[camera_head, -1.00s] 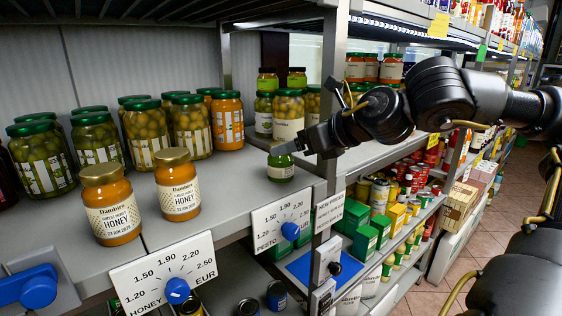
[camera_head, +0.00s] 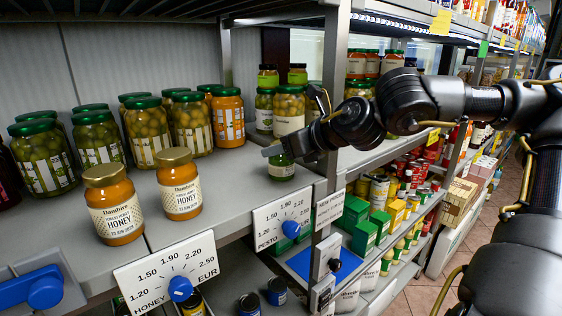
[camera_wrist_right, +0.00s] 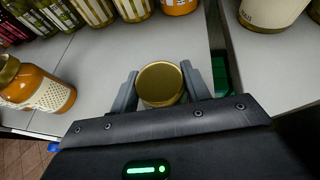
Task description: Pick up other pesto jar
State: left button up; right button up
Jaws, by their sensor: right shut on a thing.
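A small green pesto jar (camera_head: 281,170) with a pale label stands upright near the front edge of the shelf, beside the pesto price dial. My right gripper (camera_head: 279,153) is shut on its upper part, and the gripper hides the lid in the head view. The right wrist view shows the jar's round gold lid (camera_wrist_right: 160,84) between the two grey fingers. I cannot tell whether its base still touches the shelf. My left gripper is not in view.
Two honey jars (camera_head: 113,204) (camera_head: 179,184) stand left of the pesto jar. Large olive jars (camera_head: 147,131) line the back. A metal shelf post (camera_head: 332,110) rises close by on the right. Price dials (camera_head: 283,219) line the front edge. Bare shelf lies between the honey and pesto jars.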

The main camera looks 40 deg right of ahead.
jog(key=c, duration=0.4)
jog(key=shift+s+r+b, duration=0.1)
jog(key=shift+r+b, duration=0.1)
jog(key=shift+b, duration=0.35)
notch_tip(320, 180, up, 6)
jog(key=shift+a+r+b, duration=0.15)
jog(key=shift+r+b, duration=0.1)
jog(key=shift+b, duration=0.9)
jog(key=shift+s+a+r+b, duration=0.1)
jog(key=shift+s+a+b, duration=1.7)
jog(key=shift+s+a, duration=1.75)
jog(key=shift+s+a+b, duration=1.75)
jog(key=shift+s+a, duration=1.55)
jog(key=shift+a, duration=0.3)
